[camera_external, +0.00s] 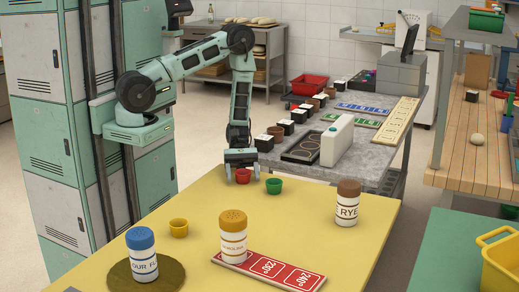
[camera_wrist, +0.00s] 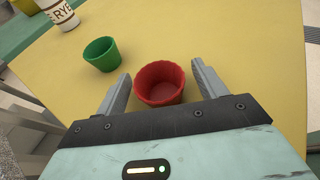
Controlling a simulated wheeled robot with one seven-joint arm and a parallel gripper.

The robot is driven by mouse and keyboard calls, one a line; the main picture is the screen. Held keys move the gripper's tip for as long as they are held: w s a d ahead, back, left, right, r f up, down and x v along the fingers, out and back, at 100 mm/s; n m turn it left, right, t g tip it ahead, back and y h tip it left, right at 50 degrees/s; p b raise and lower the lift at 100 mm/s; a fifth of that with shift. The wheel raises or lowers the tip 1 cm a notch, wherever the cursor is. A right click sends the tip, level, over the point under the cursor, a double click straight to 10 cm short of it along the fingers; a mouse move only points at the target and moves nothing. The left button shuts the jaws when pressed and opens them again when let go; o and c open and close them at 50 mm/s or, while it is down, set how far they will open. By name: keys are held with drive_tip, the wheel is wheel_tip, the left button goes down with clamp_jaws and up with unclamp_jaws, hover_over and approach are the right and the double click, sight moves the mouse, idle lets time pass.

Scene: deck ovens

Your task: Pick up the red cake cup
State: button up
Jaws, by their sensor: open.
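The red cake cup (camera_external: 243,176) stands upright on the yellow table near its far edge. In the wrist view the red cup (camera_wrist: 160,84) sits between the two fingers, with a small gap showing on the right and the left finger close beside it. My gripper (camera_external: 242,170) is open and reaches down at the cup from above. Whether the fingers touch the cup cannot be told. A green cup (camera_external: 274,186) stands just right of the red one, apart from it; it also shows in the wrist view (camera_wrist: 101,54).
A yellow cup (camera_external: 179,227) stands front left on the table. Jars with a blue lid (camera_external: 141,254), an orange lid (camera_external: 233,237) and a brown lid (camera_external: 347,203) stand nearby. A red numbered board (camera_external: 270,270) lies in front. The table's middle is clear.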

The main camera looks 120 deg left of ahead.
drive_tip(key=shift+c, duration=0.3)
drive_tip(key=c, duration=0.9)
drive_tip(key=shift+c, duration=0.2)
drive_tip(key=shift+r, duration=0.15)
